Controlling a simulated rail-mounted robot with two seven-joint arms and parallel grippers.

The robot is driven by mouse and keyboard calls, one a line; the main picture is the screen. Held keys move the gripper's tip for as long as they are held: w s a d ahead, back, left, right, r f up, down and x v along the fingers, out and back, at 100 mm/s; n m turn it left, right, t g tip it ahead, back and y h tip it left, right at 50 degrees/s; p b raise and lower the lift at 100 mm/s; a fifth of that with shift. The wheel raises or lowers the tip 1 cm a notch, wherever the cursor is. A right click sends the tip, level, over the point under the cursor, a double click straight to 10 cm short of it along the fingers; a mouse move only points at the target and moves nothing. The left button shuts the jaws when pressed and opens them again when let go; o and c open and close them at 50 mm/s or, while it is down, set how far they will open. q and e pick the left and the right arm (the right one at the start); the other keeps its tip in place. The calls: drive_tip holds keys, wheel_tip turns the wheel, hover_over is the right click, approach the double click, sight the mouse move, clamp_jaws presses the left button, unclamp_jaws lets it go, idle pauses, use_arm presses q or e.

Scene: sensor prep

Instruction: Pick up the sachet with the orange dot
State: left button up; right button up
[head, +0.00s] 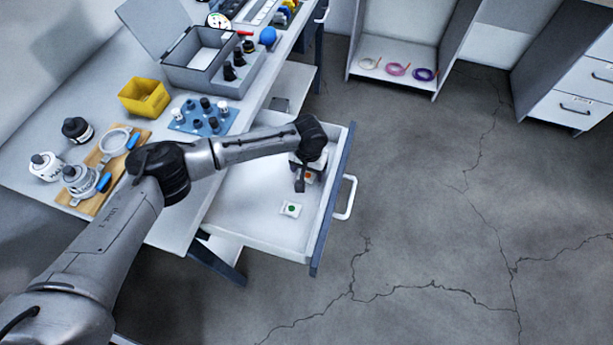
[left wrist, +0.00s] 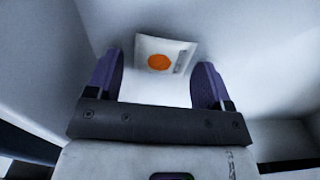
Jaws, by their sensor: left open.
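The sachet with the orange dot (left wrist: 183,57) is small and white and lies in the open drawer. In the left wrist view it shows between and just beyond the tips of my left gripper (left wrist: 158,78). In the head view the same sachet (head: 308,176) is partly hidden by my left gripper (head: 301,183), which reaches down into the drawer. The left gripper is open, with nothing between its fingers; I cannot tell its exact height above the sachet. A second sachet with a green dot (head: 291,209) lies nearer the drawer's front. My right gripper is in neither view.
The open drawer (head: 245,210) has raised walls and a white handle (head: 346,197) on its right. The bench holds a yellow bin (head: 144,97), a blue rack (head: 203,118) of vials, a grey case (head: 195,58) and a wooden board (head: 98,202) with jars nearby.

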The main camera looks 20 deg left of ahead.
use_arm(q)
drive_tip(key=c, duration=1)
drive_tip(key=shift+r, duration=0.1)
